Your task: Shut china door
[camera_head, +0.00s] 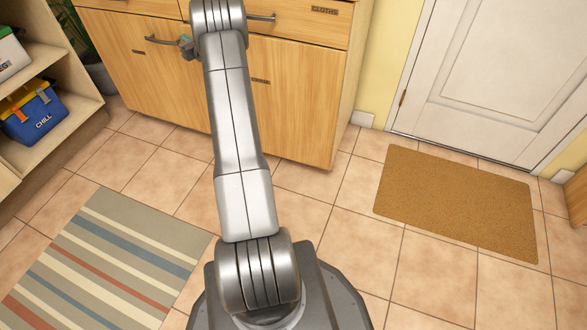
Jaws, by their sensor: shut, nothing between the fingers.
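A wooden cabinet (345,80) stands at the top of the view with two lower doors. The left door (150,85) and the right door (290,115) both look flush with the front. Each has a small dark label, too small to read, so I cannot tell which is the china door. A grey bar handle (160,41) is on the left door's upper part. My gripper (185,42) is small in view, shut and empty, at the right end of this handle. I cannot tell if they touch. My arm hides the strip between the doors.
A drawer marked CLOTHS (310,22) is above the right door. An open shelf (70,120) with a blue CHILL box (35,113) stands left. A striped rug (110,262) and brown doormat (455,205) lie flat on the tiles. A white door (490,85) is right.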

